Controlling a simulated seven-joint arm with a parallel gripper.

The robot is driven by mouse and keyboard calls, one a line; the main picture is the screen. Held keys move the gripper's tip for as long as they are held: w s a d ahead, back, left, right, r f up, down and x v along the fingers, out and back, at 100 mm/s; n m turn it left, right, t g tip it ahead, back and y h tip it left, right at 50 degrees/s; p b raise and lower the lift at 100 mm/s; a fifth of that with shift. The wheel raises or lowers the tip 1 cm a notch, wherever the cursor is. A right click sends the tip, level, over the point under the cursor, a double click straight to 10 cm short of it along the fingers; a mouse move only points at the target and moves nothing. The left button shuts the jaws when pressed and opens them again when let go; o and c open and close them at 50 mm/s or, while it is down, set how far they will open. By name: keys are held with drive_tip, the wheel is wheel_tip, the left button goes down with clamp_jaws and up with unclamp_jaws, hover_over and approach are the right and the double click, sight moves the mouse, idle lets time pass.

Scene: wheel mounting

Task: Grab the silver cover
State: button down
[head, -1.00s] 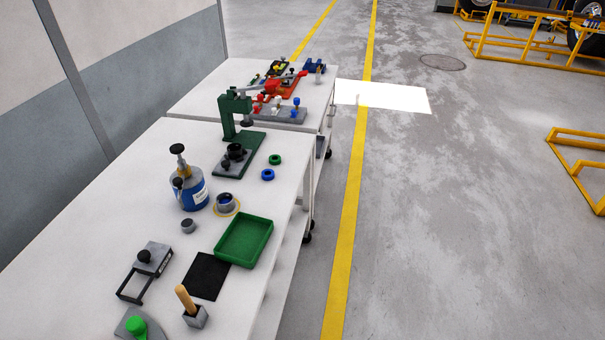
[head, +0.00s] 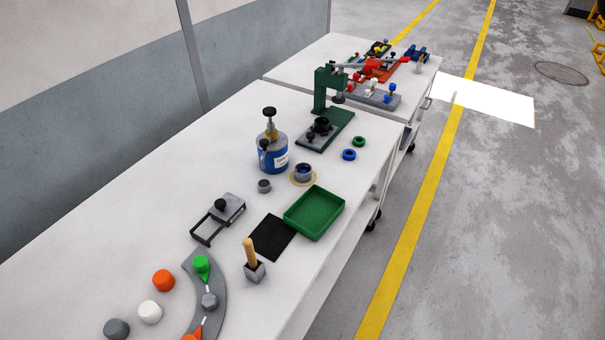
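Several grey pieces show in the head view, and I cannot tell for certain which is the silver cover. A grey round cap (head: 116,329) lies on the table at the bottom left, beside a white cap (head: 150,312) and an orange cap (head: 164,280). A grey faceted cap (head: 209,301) sits on the curved grey plate (head: 215,275), between a green cap (head: 201,265) and another orange cap (head: 190,337) cut by the lower edge. A small grey cylinder (head: 264,186) stands near the blue canister. My gripper is not in view.
The white table (head: 110,255) also holds a green tray (head: 324,205), black mat (head: 267,245), wooden-handled tool in a grey block (head: 255,271), black-framed fixture (head: 228,207), blue canister (head: 272,158) and green press (head: 329,90). The table's left side is bare.

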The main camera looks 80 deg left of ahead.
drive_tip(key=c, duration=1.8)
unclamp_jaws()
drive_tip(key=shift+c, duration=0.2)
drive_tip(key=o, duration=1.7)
